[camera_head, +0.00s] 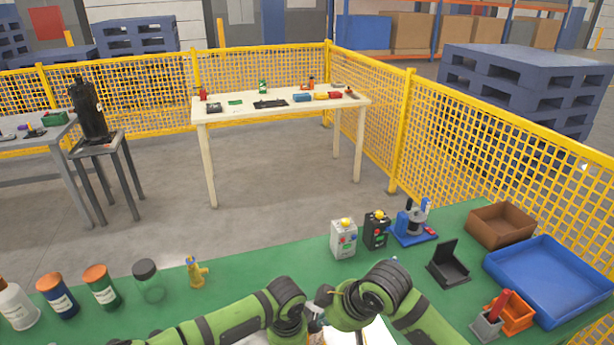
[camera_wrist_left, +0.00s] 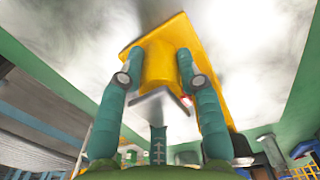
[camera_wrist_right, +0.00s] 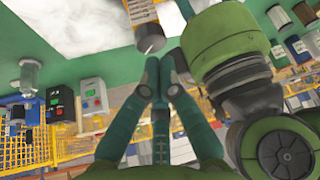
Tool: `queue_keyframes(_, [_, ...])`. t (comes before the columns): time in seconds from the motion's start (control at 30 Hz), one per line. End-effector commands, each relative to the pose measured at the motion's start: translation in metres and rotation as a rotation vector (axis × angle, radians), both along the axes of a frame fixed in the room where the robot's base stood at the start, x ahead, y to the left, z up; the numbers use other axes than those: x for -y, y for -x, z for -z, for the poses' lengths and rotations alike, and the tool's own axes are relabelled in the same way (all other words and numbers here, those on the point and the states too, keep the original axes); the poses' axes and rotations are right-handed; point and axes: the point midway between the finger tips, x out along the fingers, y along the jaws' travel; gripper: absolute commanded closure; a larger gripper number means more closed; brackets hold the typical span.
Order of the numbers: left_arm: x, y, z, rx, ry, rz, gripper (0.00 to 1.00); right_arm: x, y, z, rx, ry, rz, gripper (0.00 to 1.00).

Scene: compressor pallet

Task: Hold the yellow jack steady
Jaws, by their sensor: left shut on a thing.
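The yellow jack (camera_wrist_left: 178,31) shows close up in the left wrist view, with a flat yellow plate and a rounded body. My left gripper (camera_wrist_left: 160,62) is shut on its body, one finger on each side. In the head view my wrists hide the jack. My right gripper (camera_wrist_right: 152,62) has its fingers close together below a thin pale rod (camera_wrist_right: 150,38) in the right wrist view; whether it grips the rod I cannot tell. In the head view my right gripper (camera_head: 322,302) is small and partly covered, close beside my left wrist.
On the green bench (camera_head: 235,290), a small yellow figure-like fitting (camera_head: 197,272) and several jars stand left. Two control boxes, one white (camera_head: 343,240), a blue microscope-like device (camera_head: 412,222), a brown tray (camera_head: 500,226) and a blue tray (camera_head: 550,275) stand right. A yellow mesh fence (camera_head: 480,150) runs behind.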

Motion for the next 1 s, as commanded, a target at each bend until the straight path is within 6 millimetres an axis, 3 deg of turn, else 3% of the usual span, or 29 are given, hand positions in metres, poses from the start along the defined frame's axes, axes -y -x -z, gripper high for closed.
queue_keyframes(0.37, [-0.001, 0.003, 0.003, -0.006, -0.003, -0.001, 1.0, 0.02, -0.026, -0.007, -0.001, -0.001, 0.0, 1.0])
queue_keyframes(1.0, [-0.001, 0.002, 0.003, -0.005, -0.005, -0.001, 1.0, 0.02, -0.025, 0.057, -0.002, 0.001, 0.0, 1.0])
